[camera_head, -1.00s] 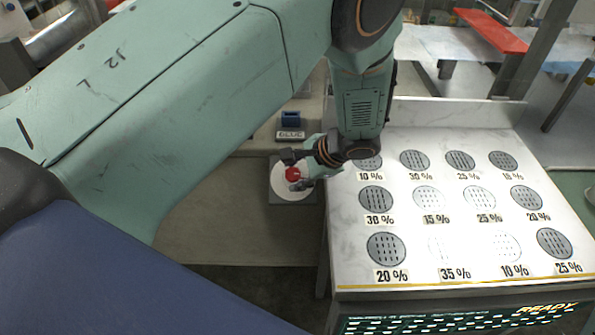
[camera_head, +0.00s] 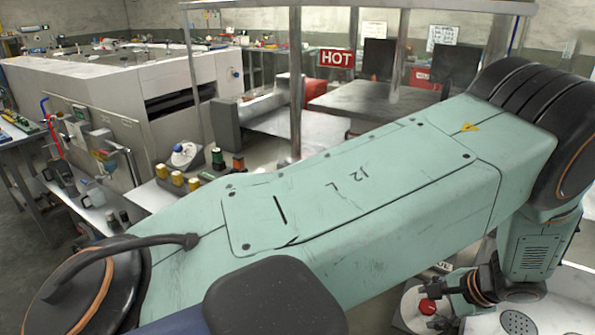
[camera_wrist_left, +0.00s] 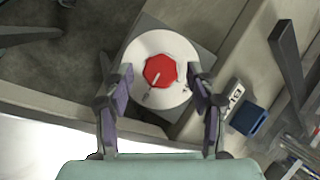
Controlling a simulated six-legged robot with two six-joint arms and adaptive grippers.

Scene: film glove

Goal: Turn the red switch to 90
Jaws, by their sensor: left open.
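The red switch (camera_wrist_left: 160,71) is a faceted red knob with a pale pointer line, set on a round white dial (camera_wrist_left: 150,45) on a grey square plate. In the left wrist view it lies between the two fingers of my left gripper (camera_wrist_left: 162,88), which is open, with visible space on both sides. In the head view the red switch (camera_head: 427,307) shows at the lower right, with my left gripper (camera_head: 440,296) beside it. Dial markings are too small to read. My right gripper is not in view.
A blue block (camera_wrist_left: 248,118) with a white label stands right of the dial in the wrist view. A panel with perforated discs (camera_head: 518,322) is at the lower right of the head view. Yellow-capped containers (camera_head: 177,178) and a white machine (camera_head: 120,85) are at the left.

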